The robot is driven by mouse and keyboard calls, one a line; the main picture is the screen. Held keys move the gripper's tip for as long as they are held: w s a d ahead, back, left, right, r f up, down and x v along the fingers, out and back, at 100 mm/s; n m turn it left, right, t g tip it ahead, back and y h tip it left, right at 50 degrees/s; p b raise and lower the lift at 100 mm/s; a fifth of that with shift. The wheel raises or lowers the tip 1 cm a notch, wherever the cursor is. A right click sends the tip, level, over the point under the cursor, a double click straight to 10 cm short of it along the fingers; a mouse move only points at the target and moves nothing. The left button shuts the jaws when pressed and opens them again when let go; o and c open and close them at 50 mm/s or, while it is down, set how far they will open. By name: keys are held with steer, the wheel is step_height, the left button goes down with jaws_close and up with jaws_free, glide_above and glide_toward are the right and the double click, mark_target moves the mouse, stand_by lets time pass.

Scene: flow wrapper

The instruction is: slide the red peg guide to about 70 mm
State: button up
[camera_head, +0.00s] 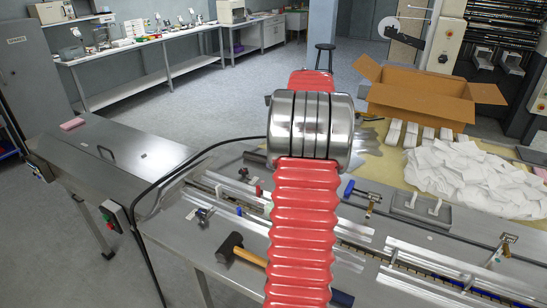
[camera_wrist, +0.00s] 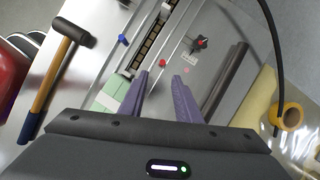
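A small red peg also shows in the head view (camera_head: 258,190), just left of my arm. My gripper is hidden behind my red arm in the head view. No readable scale shows, so I cannot tell the guide's position.
A blue peg (camera_wrist: 122,38) stands across the slotted chain channel (camera_wrist: 150,45). A hammer (camera_wrist: 50,75) lies to the left and a yellow tape roll (camera_wrist: 290,118) to the right. A black cable (camera_wrist: 272,40) hangs at right. A cardboard box (camera_head: 420,95) and white packets (camera_head: 465,175) sit behind.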

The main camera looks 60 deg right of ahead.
steer(key=w+a+r+n, duration=0.25)
steer(key=a+n, duration=0.25)
steer(key=a, duration=0.5)
steer(key=w+a+r+n+h, duration=0.1)
steer(key=a+r+n, duration=0.25)
steer(key=a, duration=0.55)
steer(key=w+a+r+n, duration=0.2)
steer(key=a+n, duration=0.3)
steer(key=a, duration=0.5)
steer(key=s+a+f+n, duration=0.1)
steer(key=s+a+n, duration=0.3)
steer(key=a, duration=0.3)
steer(key=s+a+f+n+t, duration=0.1)
steer(key=s+a+n, duration=0.4)
steer(key=a+n, duration=0.2)
steer(key=s+a+f+n+h, duration=0.1)
steer(key=s+a+n, duration=0.3)
steer(key=a+n, duration=0.2)
steer(key=shift+s+a+f+t, duration=0.25)
steer(key=shift+a+f+t, duration=0.15)
steer(key=shift+a, duration=0.7)
